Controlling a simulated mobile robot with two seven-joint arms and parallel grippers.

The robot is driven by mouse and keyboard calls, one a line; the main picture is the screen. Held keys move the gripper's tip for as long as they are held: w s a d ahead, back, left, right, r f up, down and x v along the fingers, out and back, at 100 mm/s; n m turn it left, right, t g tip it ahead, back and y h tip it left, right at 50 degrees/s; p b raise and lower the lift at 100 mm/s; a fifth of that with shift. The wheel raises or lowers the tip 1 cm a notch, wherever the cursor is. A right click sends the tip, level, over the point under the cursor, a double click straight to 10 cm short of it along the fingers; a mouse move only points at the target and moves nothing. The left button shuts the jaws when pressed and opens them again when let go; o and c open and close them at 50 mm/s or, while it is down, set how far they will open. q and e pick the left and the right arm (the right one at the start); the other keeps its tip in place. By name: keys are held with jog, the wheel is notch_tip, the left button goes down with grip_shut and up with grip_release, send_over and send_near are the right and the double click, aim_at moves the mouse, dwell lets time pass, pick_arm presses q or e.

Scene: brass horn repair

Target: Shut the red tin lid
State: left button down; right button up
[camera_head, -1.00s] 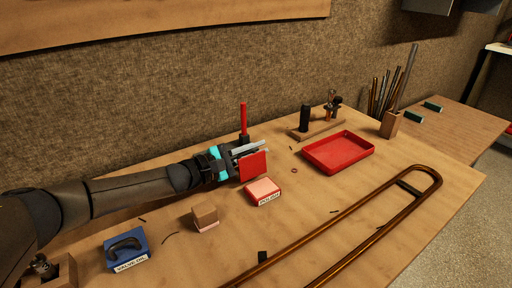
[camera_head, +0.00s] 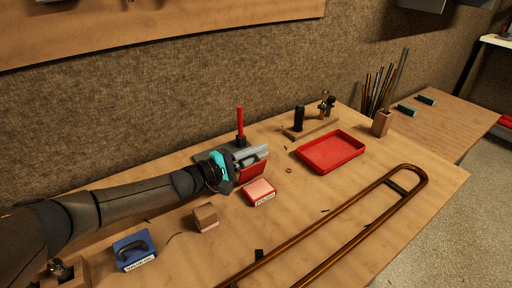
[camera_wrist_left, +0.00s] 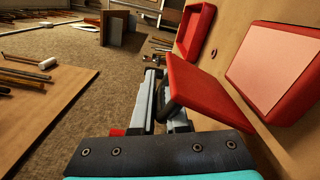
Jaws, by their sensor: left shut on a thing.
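The red tin (camera_head: 259,192) stands on the bench with its pale pink inside and a label on its front. Its red lid (camera_head: 252,171) is raised at the tin's back edge and leans at a tilt, apart from the top of the tin. My left gripper (camera_head: 250,154) is shut on the lid from behind, at its upper part. In the left wrist view the lid (camera_wrist_left: 205,92) stands tilted beside the fingers, with the pink-topped tin (camera_wrist_left: 280,65) to its right. The fingers' contact with the lid is partly hidden. My right gripper is not in view.
A blue tin (camera_head: 134,249) and a small wooden block (camera_head: 205,217) stand to the left. A red tray (camera_head: 331,151) lies to the right, and a brass slide (camera_head: 345,212) in front. A red-handled tool (camera_head: 240,122) stands behind the gripper.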

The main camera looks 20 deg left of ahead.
pick_arm(q)
jog(key=shift+s+d+m+p, duration=0.3)
jog(key=shift+m+p, duration=0.25)
jog(key=shift+m, duration=0.15)
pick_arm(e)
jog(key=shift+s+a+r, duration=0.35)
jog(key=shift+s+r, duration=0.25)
pick_arm(q)
jog(key=c, duration=0.9)
grip_release()
jog(key=shift+r, duration=0.1)
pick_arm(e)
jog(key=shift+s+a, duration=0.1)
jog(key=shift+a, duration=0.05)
pick_arm(q)
jog(key=shift+r, duration=0.15)
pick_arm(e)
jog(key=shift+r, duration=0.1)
